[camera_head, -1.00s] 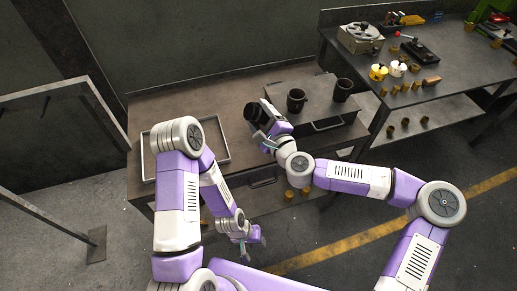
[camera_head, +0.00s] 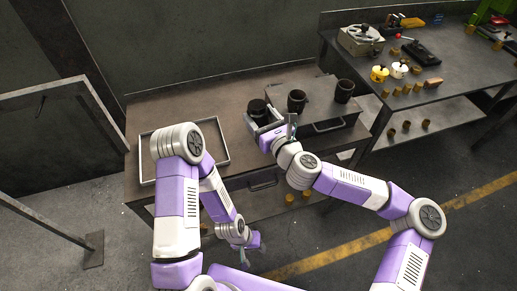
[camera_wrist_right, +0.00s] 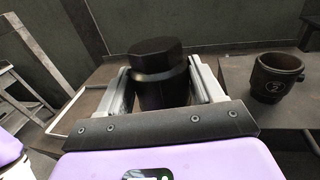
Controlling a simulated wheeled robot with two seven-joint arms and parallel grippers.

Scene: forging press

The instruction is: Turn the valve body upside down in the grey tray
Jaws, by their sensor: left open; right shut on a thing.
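The valve body (camera_head: 257,106) is a dark, round piece with a faceted upper end and a paler band below it. It also shows in the right wrist view (camera_wrist_right: 158,68). My right gripper (camera_head: 262,122) is shut on it, one finger on each side, and holds it about upright near the tray's right side. Its lower end is hidden. The grey tray (camera_head: 226,151) is a shallow rimmed frame at the bench's left. My left arm covers part of it; the visible part is empty. My left gripper (camera_head: 250,243) is open and empty, low in front of the bench.
Two dark cups, one nearer (camera_head: 296,101) and one farther right (camera_head: 344,91), stand on a raised block. One cup in the right wrist view (camera_wrist_right: 275,79) bears a number 2. A second table (camera_head: 450,65) with several small parts is at the right.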

